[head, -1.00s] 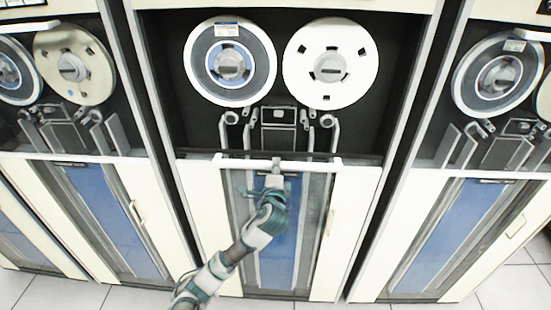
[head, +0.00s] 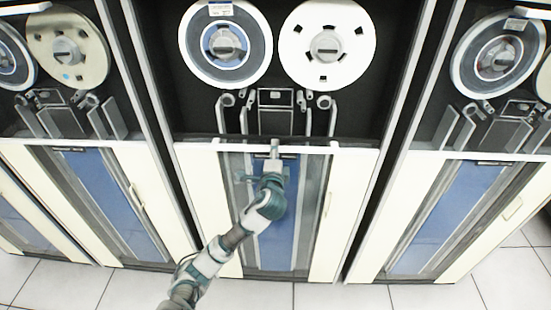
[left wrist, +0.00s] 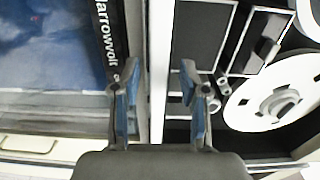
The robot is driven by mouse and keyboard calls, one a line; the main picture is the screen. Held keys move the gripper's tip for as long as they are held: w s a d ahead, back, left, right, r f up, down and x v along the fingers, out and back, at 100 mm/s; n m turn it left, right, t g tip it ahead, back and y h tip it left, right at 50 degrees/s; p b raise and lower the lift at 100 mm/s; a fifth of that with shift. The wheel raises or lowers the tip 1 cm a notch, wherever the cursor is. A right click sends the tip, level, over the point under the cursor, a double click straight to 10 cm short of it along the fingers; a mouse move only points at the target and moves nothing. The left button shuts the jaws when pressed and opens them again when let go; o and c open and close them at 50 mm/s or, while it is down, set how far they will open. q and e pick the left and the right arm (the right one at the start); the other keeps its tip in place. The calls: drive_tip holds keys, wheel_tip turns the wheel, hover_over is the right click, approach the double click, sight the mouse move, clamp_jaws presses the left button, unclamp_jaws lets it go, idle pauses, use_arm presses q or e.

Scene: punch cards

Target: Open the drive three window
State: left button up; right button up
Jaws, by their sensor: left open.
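The middle tape drive has a tall glass window (head: 305,215) with a blue panel behind it. A white bar (head: 316,149) runs along the window's top edge. My left gripper (head: 275,150) is at the middle of this bar. In the left wrist view the open fingers of my left gripper (left wrist: 160,85) are on either side of the white bar (left wrist: 157,50), with space beside it. I cannot read a drive number. My right gripper is not in view.
Two tape reels, one blue-centred (head: 226,44) and one white (head: 326,45), sit above the window. Similar drives stand left and right, with blue windows (head: 115,205) and (head: 438,215). A pale tiled floor (head: 330,296) lies in front.

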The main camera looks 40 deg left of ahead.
use_arm(q)
drive_tip(key=v, duration=1.1)
drive_tip(key=shift+s+d, duration=0.2)
drive_tip(key=shift+d, duration=0.15)
drive_tip(key=shift+a+f, duration=0.15)
drive_tip(key=shift+f, duration=0.05)
